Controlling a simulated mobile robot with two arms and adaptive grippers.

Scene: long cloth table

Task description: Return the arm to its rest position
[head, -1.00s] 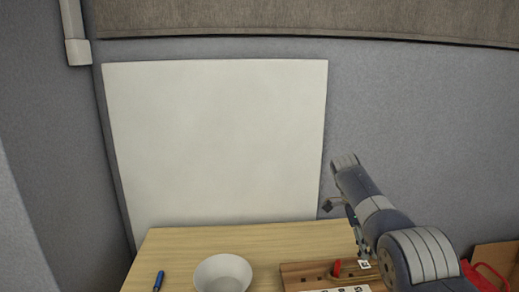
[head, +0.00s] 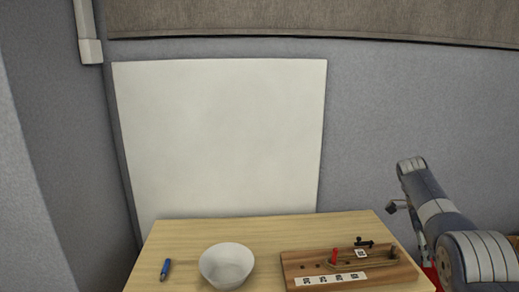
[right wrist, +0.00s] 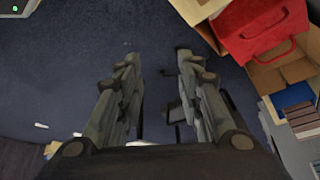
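My right arm (head: 449,213) reaches in from the lower right of the head view, beside the right end of the table (head: 190,236). My right gripper is mostly hidden behind the arm there. In the right wrist view my right gripper (right wrist: 156,60) shows two dark fingers spread apart, with nothing between them but the dark blue floor (right wrist: 75,55) beyond. My left arm and left gripper are in neither view.
A white bowl (head: 228,268), a blue pen-like object (head: 165,269) and a wooden board (head: 300,262) with a red peg and a black piece are on the table. Cardboard boxes (right wrist: 291,75) and a red bag (right wrist: 262,32) stand right of my right gripper.

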